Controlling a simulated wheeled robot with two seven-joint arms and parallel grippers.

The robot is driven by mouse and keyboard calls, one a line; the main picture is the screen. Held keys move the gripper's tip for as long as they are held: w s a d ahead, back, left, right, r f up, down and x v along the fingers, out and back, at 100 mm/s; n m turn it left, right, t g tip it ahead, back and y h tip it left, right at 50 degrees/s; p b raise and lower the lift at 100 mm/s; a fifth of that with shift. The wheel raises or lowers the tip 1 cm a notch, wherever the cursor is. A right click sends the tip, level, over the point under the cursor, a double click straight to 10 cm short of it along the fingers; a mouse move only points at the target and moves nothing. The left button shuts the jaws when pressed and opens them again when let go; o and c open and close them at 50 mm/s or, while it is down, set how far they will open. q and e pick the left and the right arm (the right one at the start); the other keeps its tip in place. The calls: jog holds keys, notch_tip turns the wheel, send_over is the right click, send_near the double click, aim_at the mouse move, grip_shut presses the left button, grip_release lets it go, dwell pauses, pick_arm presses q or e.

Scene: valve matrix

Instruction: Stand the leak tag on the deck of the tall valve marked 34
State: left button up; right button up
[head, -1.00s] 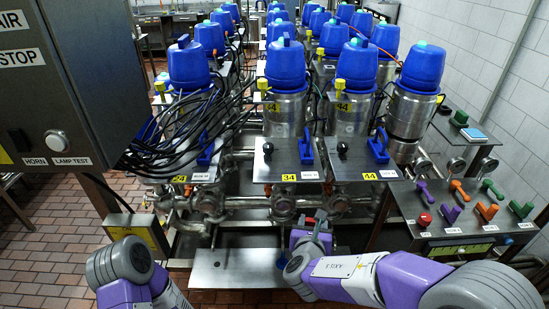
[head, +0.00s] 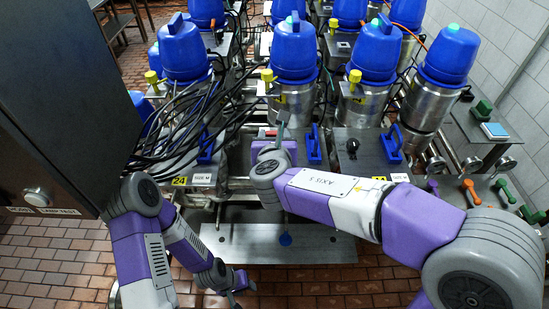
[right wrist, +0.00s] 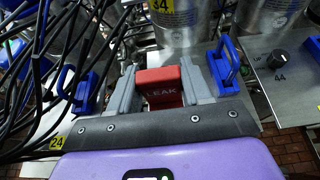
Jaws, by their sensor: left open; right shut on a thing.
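The leak tag (right wrist: 160,86) is a red block with the word LEAK, seen in the right wrist view between my right gripper's grey fingers (right wrist: 160,92). The right gripper (head: 270,137) is shut on it over the near part of the valve 34 deck (right wrist: 200,58). I cannot tell whether the tag touches the deck. The tall valve 34 (head: 293,100) is a steel cylinder with a blue cap, behind the tag. Its yellow 34 label (right wrist: 160,6) shows at the top of the wrist view. My left gripper (head: 243,284) is open and empty, low over the floor.
A blue handle (head: 313,146) stands on the deck right of the tag. Black cables (head: 190,120) crowd the left. The valve 44 deck (right wrist: 285,85) with a black knob is to the right. A steel plate (head: 320,247) lies low in front. A dark cabinet (head: 70,100) fills the left.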

jog(key=f, duration=0.1)
jog(key=f+b, duration=0.1)
jog(key=f, duration=0.3)
jog(key=shift+s, duration=0.25)
jog(key=shift+w+f+b, duration=0.1)
jog(key=shift+f+b, duration=0.7)
jog(key=shift+f, duration=1.45)
jog(key=shift+f, duration=0.1)
jog(key=shift+f, duration=0.1)
jog(key=o, duration=1)
